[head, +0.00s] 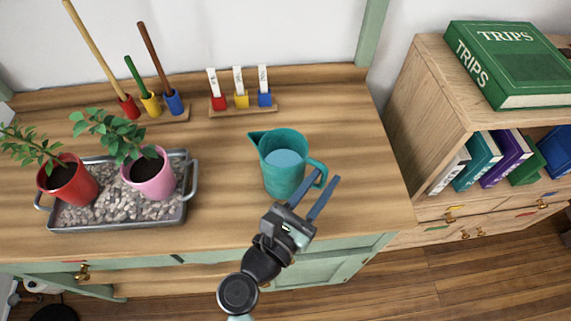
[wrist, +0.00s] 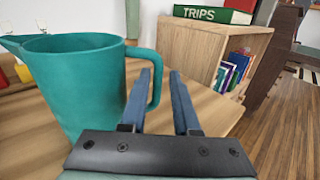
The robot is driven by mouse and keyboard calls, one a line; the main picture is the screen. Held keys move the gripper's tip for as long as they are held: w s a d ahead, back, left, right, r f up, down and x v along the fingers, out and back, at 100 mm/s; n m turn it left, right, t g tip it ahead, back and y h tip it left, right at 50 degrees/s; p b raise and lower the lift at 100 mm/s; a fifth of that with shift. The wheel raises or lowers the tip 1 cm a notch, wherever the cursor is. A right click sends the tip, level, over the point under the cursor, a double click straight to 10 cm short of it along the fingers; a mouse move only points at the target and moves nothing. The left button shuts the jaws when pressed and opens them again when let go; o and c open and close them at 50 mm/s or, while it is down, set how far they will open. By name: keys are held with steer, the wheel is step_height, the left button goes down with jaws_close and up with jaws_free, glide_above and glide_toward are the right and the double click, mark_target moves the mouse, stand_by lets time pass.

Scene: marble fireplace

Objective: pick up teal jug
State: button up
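The teal jug (head: 283,165) stands upright on the wooden cabinet top, with light blue contents showing inside. Its spout points left and its handle (head: 317,174) points right, toward my gripper. My gripper (head: 322,190) is open at the jug's right front, its two blue fingers apart. In the wrist view the jug (wrist: 75,85) fills the left side.
A metal tray of pebbles (head: 118,217) with a red pot (head: 72,187) and a pink pot (head: 152,178) is left of the jug. A small stand with coloured blocks (head: 243,108) is behind. A wooden bookshelf (head: 425,100) stands right. The top around the jug is clear.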

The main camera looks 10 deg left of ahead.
steer(key=x, duration=0.4)
steer(key=shift+w+f, duration=0.2)
steer(key=shift+w, duration=0.15)
jaws_close()
steer(key=shift+r, duration=0.15)
stand_by(0.9)
